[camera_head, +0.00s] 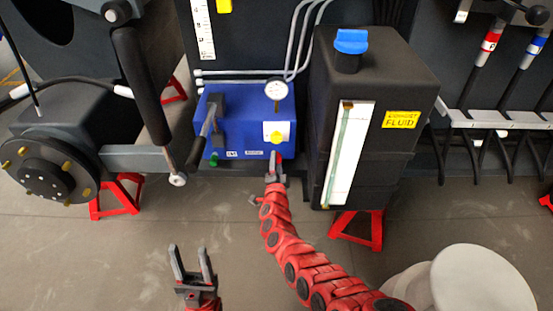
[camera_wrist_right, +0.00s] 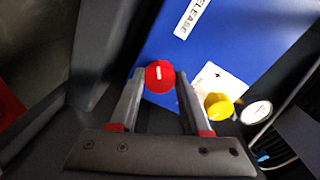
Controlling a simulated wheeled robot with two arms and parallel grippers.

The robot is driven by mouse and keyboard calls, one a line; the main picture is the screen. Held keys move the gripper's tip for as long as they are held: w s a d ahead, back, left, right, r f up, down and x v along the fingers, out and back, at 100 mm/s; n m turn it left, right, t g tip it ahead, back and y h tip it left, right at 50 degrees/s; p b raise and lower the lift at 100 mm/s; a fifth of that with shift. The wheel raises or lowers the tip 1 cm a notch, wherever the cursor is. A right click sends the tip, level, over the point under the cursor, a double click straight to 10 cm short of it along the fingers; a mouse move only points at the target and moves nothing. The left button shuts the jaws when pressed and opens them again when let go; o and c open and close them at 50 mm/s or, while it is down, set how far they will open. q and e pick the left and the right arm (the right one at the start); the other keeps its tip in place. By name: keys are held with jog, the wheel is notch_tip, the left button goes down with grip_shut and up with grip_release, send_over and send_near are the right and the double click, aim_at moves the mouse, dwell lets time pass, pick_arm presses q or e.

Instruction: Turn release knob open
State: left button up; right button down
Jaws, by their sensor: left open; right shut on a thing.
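The red release knob (camera_wrist_right: 158,76) sits on the lower part of a blue box, below a white label reading "RELEASE" (camera_wrist_right: 192,18). Its white mark runs nearly upright in the right wrist view. My right gripper (camera_wrist_right: 158,84) has its fingertips on both sides of the knob and is shut on it. In the head view, my right gripper (camera_head: 275,170) reaches the lower right edge of the blue box (camera_head: 240,108), with the knob (camera_head: 278,157) mostly hidden. My left gripper (camera_head: 191,262) is open and empty, low in front of the box.
A yellow knob (camera_wrist_right: 218,105) on a white plate and a gauge (camera_wrist_right: 256,111) are close to the right gripper. A black lever (camera_head: 205,130) is on the box's left. A dark exhaust fluid tank (camera_head: 400,85) stands at right. Floor around the left gripper is clear.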

jog(key=shift+n+p, duration=0.4)
jog(key=shift+n, duration=5.1)
jog(key=shift+c, duration=1.8)
grip_release()
